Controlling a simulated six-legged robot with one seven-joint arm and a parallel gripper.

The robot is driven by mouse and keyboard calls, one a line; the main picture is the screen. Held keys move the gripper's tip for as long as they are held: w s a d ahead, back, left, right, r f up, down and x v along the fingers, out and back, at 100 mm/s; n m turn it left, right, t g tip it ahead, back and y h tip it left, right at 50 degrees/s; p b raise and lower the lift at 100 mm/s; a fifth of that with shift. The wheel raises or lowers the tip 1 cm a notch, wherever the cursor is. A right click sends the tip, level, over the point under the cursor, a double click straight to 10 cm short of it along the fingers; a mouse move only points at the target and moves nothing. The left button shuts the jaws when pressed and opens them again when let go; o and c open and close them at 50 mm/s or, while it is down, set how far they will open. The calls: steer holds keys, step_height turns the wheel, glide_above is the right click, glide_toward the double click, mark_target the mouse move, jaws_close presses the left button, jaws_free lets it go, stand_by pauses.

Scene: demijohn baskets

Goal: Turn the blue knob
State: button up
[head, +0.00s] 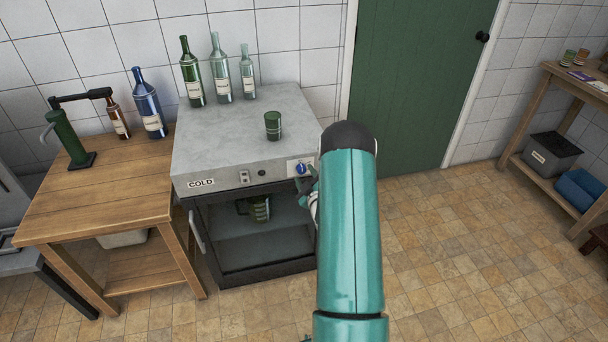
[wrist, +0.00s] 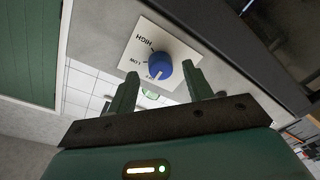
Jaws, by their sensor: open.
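The blue knob (wrist: 160,68) sits on a white plate (wrist: 142,44) marked HIGH and LOW, with a third small label partly hidden by the knob. Its pale pointer line points toward that third label. The knob also shows in the head view (head: 301,169), at the right end of the grey cooler's front panel. My gripper (wrist: 161,76) is open, with one green finger to each side of the knob in the wrist view. I cannot tell whether the fingers touch it. In the head view my arm hides most of my gripper (head: 312,184).
The cooler (head: 220,150), marked COLD, has a dark glass front and several bottles plus a green cup (head: 272,125) on top. A wooden table (head: 100,190) stands at its left. A green door (head: 420,80) is behind my arm. Tiled floor (head: 480,260) lies clear at the right.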

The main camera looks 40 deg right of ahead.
steer(key=shift+x, duration=0.85)
steer(key=c, duration=1)
steer(key=shift+m, duration=0.3)
steer(key=m, duration=0.5)
steer(key=shift+f, duration=0.1)
steer(key=m+h, duration=0.1)
steer(key=m, duration=0.5)
steer(key=shift+a+m, duration=0.1)
steer(key=shift+m, duration=0.3)
